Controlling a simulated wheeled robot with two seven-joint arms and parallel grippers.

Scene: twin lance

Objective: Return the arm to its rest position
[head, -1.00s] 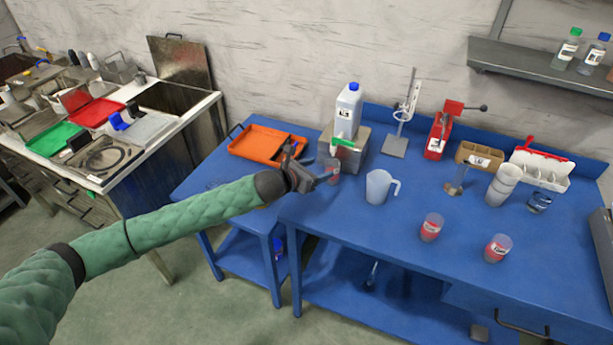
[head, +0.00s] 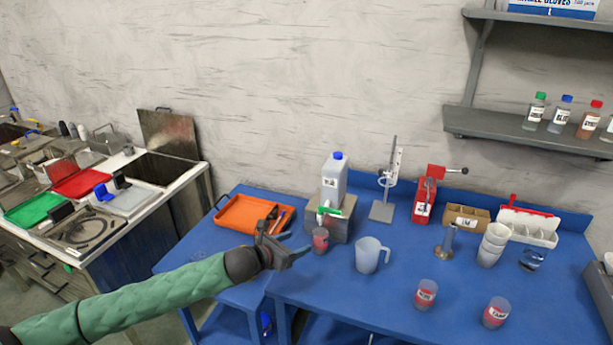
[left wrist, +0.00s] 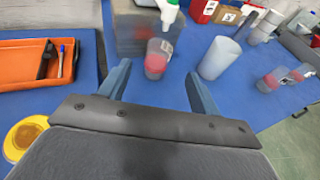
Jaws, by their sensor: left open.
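My left arm (head: 150,298), in a green quilted sleeve, reaches in from the lower left in the head view. Its gripper (head: 292,240) is over the left part of the blue bench, and nothing is between its fingers. In the left wrist view the two blue-grey fingers (left wrist: 158,84) stand wide apart. A clear cup with red contents (head: 320,240) stands beyond the fingers, in front of the grey block; it also shows in the left wrist view (left wrist: 157,60). My right gripper is not in view.
An orange tray (head: 238,213) with pens lies behind the gripper. A white jug (head: 367,256) stands right of the cup. A jerrycan (head: 333,182) stands on the grey block (head: 341,230). Two more red cups (head: 425,294) (head: 496,312) are nearer the front. A yellow container (left wrist: 24,138) is at the wrist view's left.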

